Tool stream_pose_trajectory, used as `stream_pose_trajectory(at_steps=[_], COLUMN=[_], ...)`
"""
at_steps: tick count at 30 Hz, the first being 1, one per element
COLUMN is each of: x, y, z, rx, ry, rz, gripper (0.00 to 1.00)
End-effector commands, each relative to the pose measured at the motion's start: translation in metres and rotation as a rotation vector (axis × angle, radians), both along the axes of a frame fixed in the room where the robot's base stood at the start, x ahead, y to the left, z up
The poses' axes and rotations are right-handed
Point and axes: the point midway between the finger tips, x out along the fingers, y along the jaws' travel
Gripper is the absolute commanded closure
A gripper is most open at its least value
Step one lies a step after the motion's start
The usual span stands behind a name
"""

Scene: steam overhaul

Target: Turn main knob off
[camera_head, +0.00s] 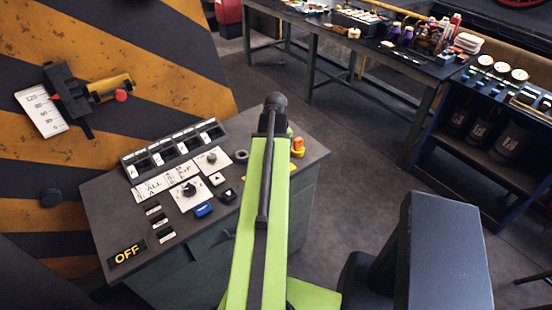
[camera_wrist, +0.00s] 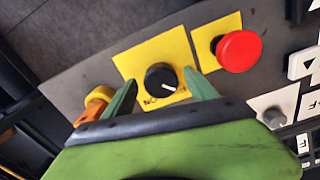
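The main knob, which I take to be the black round knob (camera_wrist: 158,76) with a white pointer mark, sits on a yellow plate (camera_wrist: 143,54) in the wrist view. Its pointer is turned toward the lower right of that picture. My gripper (camera_wrist: 160,78) has its two green fingers spread, one on each side of the knob. I cannot tell whether they touch it. In the head view my arm hides the knob; only a bit of yellow plate (camera_head: 252,178) shows beside it.
A red button (camera_wrist: 239,51) stands right of the knob, and an orange-yellow fixture (camera_wrist: 97,100) to its left. The console (camera_head: 104,210) also holds switches, other knobs and an OFF sign (camera_head: 127,254). A workbench (camera_head: 398,62) and a blue shelf unit (camera_head: 480,165) stand behind.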

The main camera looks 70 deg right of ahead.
Motion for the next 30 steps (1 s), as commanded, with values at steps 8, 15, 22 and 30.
stream_pose_trajectory(at_steps=[8,15,22,30], x=[0.001,0.001,0.000,0.000], y=[0.000,-0.001,-0.001,-0.001], z=[0.004,0.036,0.087,0.146], rx=[-0.001,-0.001,-0.001,-0.001], ry=[-0.001,-0.001,-0.001,-0.001], rz=[0.000,0.000,0.000,0.000], gripper=[0.34,0.34,0.34,0.34])
